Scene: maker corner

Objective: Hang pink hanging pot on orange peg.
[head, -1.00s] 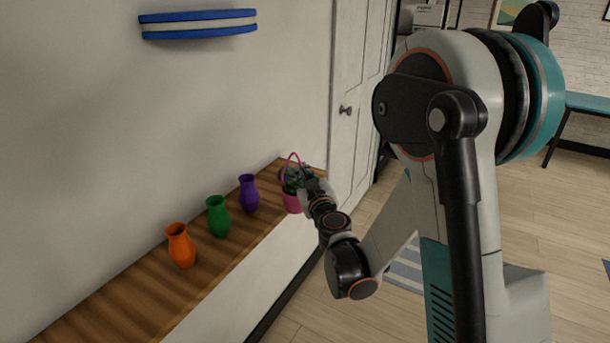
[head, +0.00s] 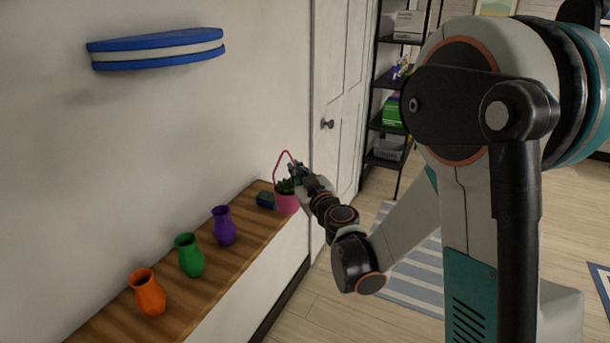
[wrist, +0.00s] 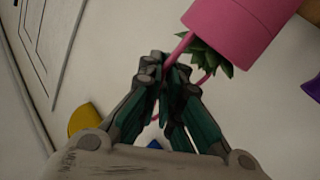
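The pink hanging pot (head: 286,203) with a green plant shows at the far end of the wooden shelf in the head view. Its thin pink handle loops up above it. My gripper (head: 298,172) is at the handle, on the pot's right side. In the wrist view the pot (wrist: 235,25) is at the top right, and the fingertips of my gripper (wrist: 163,68) are closed together on the handle. I cannot tell whether the pot touches the shelf. No orange peg shows in either view.
The wooden shelf (head: 221,267) holds an orange vase (head: 148,293), a green vase (head: 189,256), a purple vase (head: 223,226) and a small dark blue object (head: 265,200) beside the pot. A blue-and-white striped piece (head: 158,49) is on the wall above. A door (head: 338,90) is behind.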

